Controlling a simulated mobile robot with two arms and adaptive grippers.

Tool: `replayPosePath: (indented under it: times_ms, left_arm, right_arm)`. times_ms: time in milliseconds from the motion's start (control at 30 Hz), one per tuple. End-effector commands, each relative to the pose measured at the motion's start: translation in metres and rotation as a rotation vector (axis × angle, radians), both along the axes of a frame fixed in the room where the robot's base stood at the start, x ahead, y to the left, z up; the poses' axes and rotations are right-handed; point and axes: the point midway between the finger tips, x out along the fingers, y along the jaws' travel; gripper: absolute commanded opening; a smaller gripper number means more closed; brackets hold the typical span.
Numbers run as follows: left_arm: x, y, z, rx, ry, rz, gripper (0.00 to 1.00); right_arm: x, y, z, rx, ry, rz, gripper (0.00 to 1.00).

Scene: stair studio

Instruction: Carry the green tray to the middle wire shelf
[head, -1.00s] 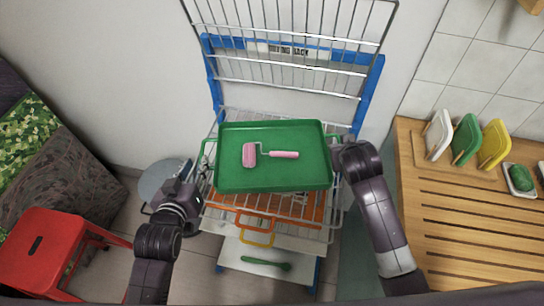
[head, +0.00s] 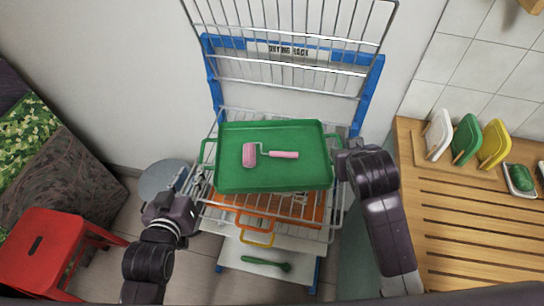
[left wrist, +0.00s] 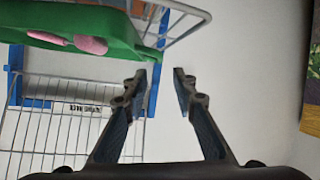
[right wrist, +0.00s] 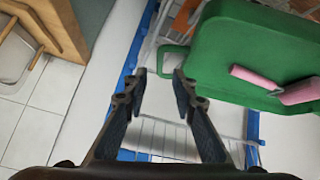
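The green tray (head: 230,178) lies level on a wire shelf (head: 215,212) of the drying rack. A pink roller (head: 250,154) lies in it. A green loop handle sticks out at each end. My left gripper (head: 187,180) is left of the tray, apart from its left handle (head: 207,152). In the left wrist view its fingers (left wrist: 163,72) are open and empty. My right gripper (head: 342,162) is just beside the tray's right end. In the right wrist view its fingers (right wrist: 160,75) are open, with a tray handle (right wrist: 172,62) close to the tips; I cannot tell if they touch.
An orange tray (head: 257,238) is on a shelf below. A green spoon (head: 265,264) lies on the lowest white board. A wooden counter (head: 470,230) with coloured boards stands at right. A red stool (head: 50,245) and a round grey object (head: 163,178) are at left.

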Motion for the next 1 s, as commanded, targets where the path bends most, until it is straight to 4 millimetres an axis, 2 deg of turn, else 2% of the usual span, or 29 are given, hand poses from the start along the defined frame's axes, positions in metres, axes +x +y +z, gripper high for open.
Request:
replayPosePath:
  times_ms: [100, 300, 1000]
  left_arm:
    - [0.000, 0.000, 0.000, 0.000, 0.000, 0.000, 0.26]
    - [0.000, 0.000, 0.000, 0.000, 0.000, 0.000, 0.26]
    - [0.000, 0.000, 0.000, 0.000, 0.000, 0.000, 0.26]
  right_arm:
    - [-0.012, 0.002, 0.012, 0.001, -0.002, 0.001, 0.25]
    - [-0.023, 0.004, 0.022, 0.000, 0.001, 0.001, 0.25]
    - [-0.024, 0.004, 0.023, -0.001, 0.001, 0.000, 0.25]
